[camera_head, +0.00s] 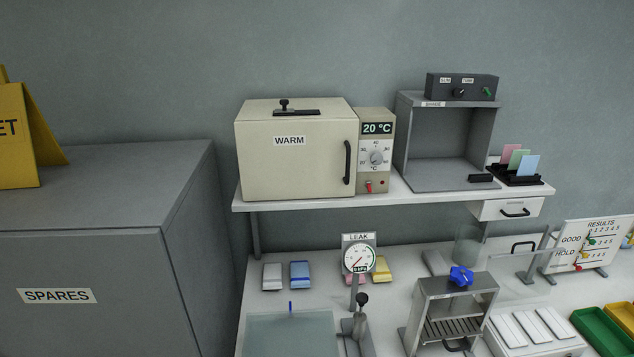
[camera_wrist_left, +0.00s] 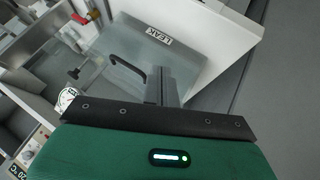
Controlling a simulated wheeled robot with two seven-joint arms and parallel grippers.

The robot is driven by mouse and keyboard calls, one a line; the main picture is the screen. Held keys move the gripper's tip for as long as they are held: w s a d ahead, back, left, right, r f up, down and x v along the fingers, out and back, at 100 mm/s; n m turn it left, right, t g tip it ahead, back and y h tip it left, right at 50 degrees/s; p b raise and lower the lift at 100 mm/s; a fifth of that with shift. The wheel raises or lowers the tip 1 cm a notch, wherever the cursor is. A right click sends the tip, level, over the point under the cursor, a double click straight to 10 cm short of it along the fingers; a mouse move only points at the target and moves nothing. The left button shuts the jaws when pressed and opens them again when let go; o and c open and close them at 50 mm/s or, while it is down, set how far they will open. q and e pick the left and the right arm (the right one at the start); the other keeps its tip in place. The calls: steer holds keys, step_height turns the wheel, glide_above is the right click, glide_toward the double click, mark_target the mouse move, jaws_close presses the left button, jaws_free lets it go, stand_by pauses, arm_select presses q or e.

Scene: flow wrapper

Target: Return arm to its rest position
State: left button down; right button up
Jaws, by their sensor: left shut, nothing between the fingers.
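My left gripper (camera_wrist_left: 162,82) shows only in the left wrist view, its grey fingers together and empty above the green wrist housing. Beyond the fingers is a clear grey panel with a LEAK label (camera_wrist_left: 154,34) and a dark handle (camera_wrist_left: 127,68). I cannot tell exactly how far the fingers are from it, but nothing is held. Neither of my arms shows in the head view, and my right gripper is in no view.
A SPARES cabinet (camera_head: 100,275) stands at left. A shelf (camera_head: 390,199) carries the WARM box (camera_head: 295,165) and an open grey booth (camera_head: 440,145).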

arm_select(q)
steer(key=s+a+f+m+g+y, duration=0.1)
steer(key=s+a+m+g+y, duration=0.1)
steer(key=s+a, duration=0.55)
steer(key=s+a+f+m+g+y, duration=0.2)
steer(key=s+a, duration=0.2)
steer(key=s, duration=0.7)
step_height(320, 180, down, 30)
steer(key=g, duration=0.1)
steer(key=s+a+f+g+b, duration=0.1)
steer(key=s+a+f, duration=0.1)
steer(key=s+f, duration=1.7)
steer(key=shift+s+a+f, duration=0.2)
steer(key=shift+a+f, duration=0.2)
steer(key=shift+f, duration=0.55)
